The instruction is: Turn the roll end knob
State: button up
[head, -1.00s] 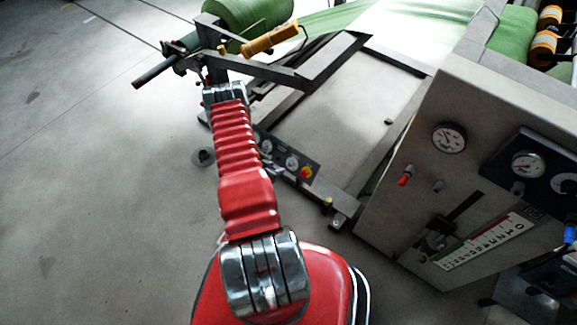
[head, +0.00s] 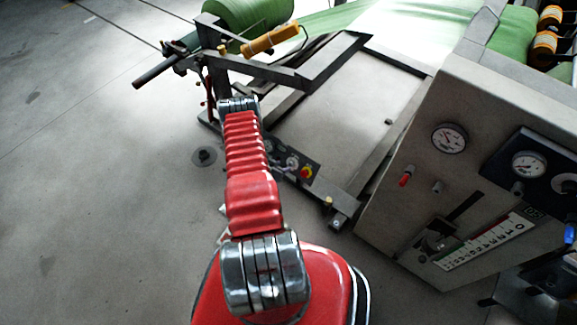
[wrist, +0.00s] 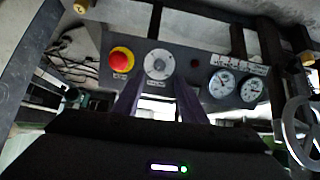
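A round pale grey knob (wrist: 159,64) sits on a dark control panel (wrist: 193,68), with a small label under it that I cannot read. It looks like the roll end knob. The same panel (head: 318,180) shows low on the machine in the head view, with the knob (head: 292,163) small there. In the wrist view my gripper (wrist: 160,88) is open, its two dark fingers pointing at the panel with the knob seen beyond the gap between them. I see no contact with it. In the head view my gripper is hidden behind my red arm.
A red mushroom button (wrist: 122,60) on a yellow base sits close left of the knob. Two dial gauges (wrist: 222,83) are to its right. A handwheel (wrist: 302,130) stands at the right edge. A grey machine cabinet (head: 470,180) is right of my arm; open floor lies left.

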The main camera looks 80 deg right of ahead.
aim_at(290, 165)
jog(key=shift+x, duration=4.2)
grip_shut()
